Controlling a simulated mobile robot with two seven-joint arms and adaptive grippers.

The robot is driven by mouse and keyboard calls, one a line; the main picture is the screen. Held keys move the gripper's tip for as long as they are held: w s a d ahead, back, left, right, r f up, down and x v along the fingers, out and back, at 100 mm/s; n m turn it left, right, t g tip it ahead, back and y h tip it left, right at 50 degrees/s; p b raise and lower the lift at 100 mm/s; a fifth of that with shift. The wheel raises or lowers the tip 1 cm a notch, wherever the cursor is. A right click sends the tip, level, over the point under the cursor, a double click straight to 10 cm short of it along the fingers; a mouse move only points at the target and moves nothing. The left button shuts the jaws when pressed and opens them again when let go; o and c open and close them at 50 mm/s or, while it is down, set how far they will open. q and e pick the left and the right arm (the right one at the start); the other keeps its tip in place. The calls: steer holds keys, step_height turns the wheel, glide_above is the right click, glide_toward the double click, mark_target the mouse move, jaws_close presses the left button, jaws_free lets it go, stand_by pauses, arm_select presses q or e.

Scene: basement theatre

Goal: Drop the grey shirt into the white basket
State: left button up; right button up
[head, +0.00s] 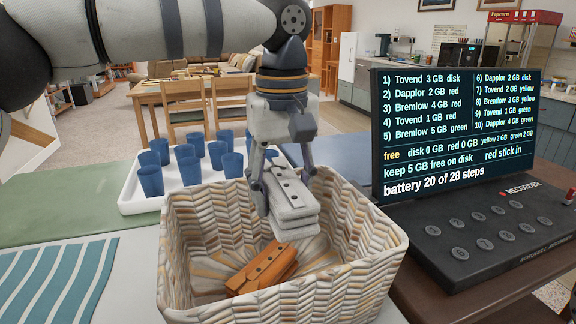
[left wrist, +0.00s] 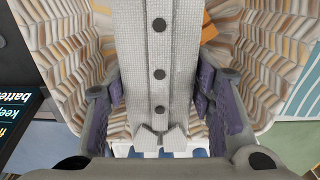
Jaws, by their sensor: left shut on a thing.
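A folded grey shirt (head: 290,196) with dark buttons hangs in my left gripper (head: 280,170), which is shut on it. The shirt is over the opening of the white woven basket (head: 340,281), with its lower end below the far rim. In the left wrist view the shirt (left wrist: 158,60) fills the middle between the fingers (left wrist: 158,95), and the basket wall (left wrist: 65,45) shows around it. A folded orange shirt (head: 265,268) with buttons lies on the basket floor, and its edge shows in the left wrist view (left wrist: 209,28). My right gripper is out of view.
A white tray (head: 130,205) with several blue cups (head: 187,165) stands behind the basket on the left. A recorder (head: 490,235) with an upright screen (head: 455,130) stands at the right. A teal striped cloth (head: 55,285) lies at the left front.

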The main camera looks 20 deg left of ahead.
mark_target(283, 181)
arm_select(q)
step_height(283, 181, down, 3)
steer(key=shift+w+r, duration=0.15)
steer(key=o, duration=1.3)
steer(key=shift+r, duration=0.1)
step_height(283, 181, up, 12)
